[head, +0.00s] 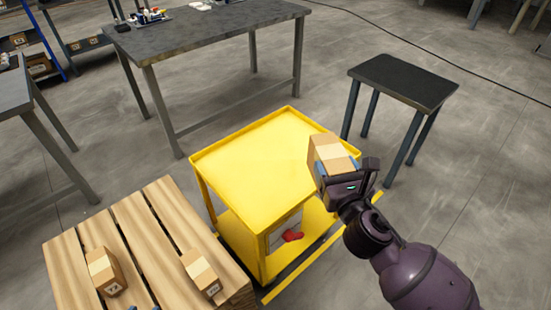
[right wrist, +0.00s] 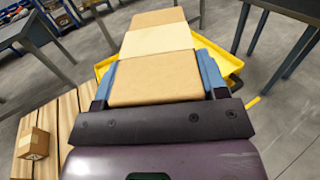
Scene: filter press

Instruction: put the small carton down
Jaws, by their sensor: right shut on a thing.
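A small brown carton (head: 327,152) with a pale tape band is held in my right gripper (head: 343,170). In the head view it appears over the right edge of the yellow cart's top; its height above the cart is hard to tell. In the right wrist view the carton (right wrist: 155,62) sits between the two blue finger pads (right wrist: 158,78), and the yellow cart shows behind and below it. The cart's top (head: 250,155) is bare. My left gripper does not show clearly; only small bluish tips appear at the head view's bottom edge.
A wooden pallet (head: 150,235) left of the cart bears two similar cartons (head: 104,270) (head: 200,271). A red thing (head: 292,236) lies on the cart's lower shelf. A small dark table (head: 405,80) stands at right, a long grey table (head: 210,35) behind.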

